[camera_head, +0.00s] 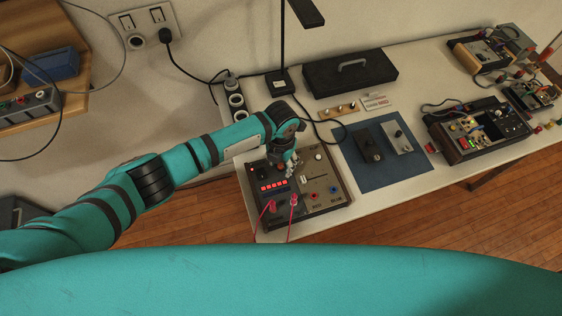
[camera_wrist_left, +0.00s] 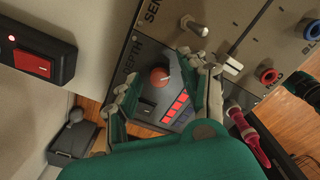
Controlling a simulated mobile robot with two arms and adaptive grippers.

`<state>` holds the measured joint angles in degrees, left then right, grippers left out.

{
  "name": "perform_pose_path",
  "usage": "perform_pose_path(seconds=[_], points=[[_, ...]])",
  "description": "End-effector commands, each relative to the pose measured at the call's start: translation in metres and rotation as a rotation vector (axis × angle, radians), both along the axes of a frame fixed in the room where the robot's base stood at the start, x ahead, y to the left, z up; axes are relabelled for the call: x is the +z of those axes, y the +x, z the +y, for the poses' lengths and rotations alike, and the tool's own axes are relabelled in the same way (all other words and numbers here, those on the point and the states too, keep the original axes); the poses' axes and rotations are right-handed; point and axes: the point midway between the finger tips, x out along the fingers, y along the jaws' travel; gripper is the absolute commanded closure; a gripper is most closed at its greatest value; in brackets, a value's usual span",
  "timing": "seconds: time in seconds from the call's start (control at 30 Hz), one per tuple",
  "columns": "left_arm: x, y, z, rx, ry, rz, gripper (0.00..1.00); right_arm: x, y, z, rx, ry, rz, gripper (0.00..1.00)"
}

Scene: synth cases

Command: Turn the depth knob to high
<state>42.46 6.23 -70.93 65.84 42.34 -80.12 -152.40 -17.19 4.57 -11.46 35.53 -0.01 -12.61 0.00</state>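The depth knob (camera_wrist_left: 160,77) is a round red cap on a dark panel, with the word DEPTH printed to its left in the left wrist view. Where it points is too small to tell. My left gripper (camera_wrist_left: 161,70) is open, with one finger on each side of the knob; whether the fingers touch it I cannot tell. In the head view my left gripper (camera_head: 290,164) reaches down over the synth case (camera_head: 337,186) and hides the knob. A row of lit red bars (camera_wrist_left: 174,109) is beside the knob; it also shows in the head view (camera_head: 273,185). My right gripper is not in view.
A metal toggle (camera_wrist_left: 194,25) and a white slider (camera_wrist_left: 229,62) are close to the fingers. Red cables (camera_head: 271,206) plug into the case's front. A red rocker switch (camera_wrist_left: 31,64) is at left. A blue mat (camera_head: 385,175) with two small boxes lies to the right.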

Motion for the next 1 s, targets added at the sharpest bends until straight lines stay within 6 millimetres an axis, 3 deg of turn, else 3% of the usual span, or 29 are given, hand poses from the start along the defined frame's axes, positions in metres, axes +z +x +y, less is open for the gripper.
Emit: perform_pose_path(seconds=[0.27, 0.37, 0.7, 1.0], points=[[0.004, 0.0, 0.001, 0.0, 0.001, 0.0, 0.57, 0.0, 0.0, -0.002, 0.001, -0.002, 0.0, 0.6], [0.017, 0.001, 0.001, 0.0, 0.0, -0.001, 0.57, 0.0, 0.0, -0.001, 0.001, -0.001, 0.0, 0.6], [0.088, 0.001, 0.0, 0.0, 0.0, -0.004, 0.57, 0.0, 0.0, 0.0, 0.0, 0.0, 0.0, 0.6], [0.118, 0.0, 0.001, 0.001, 0.002, 0.001, 0.57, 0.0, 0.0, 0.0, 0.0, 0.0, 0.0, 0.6]])
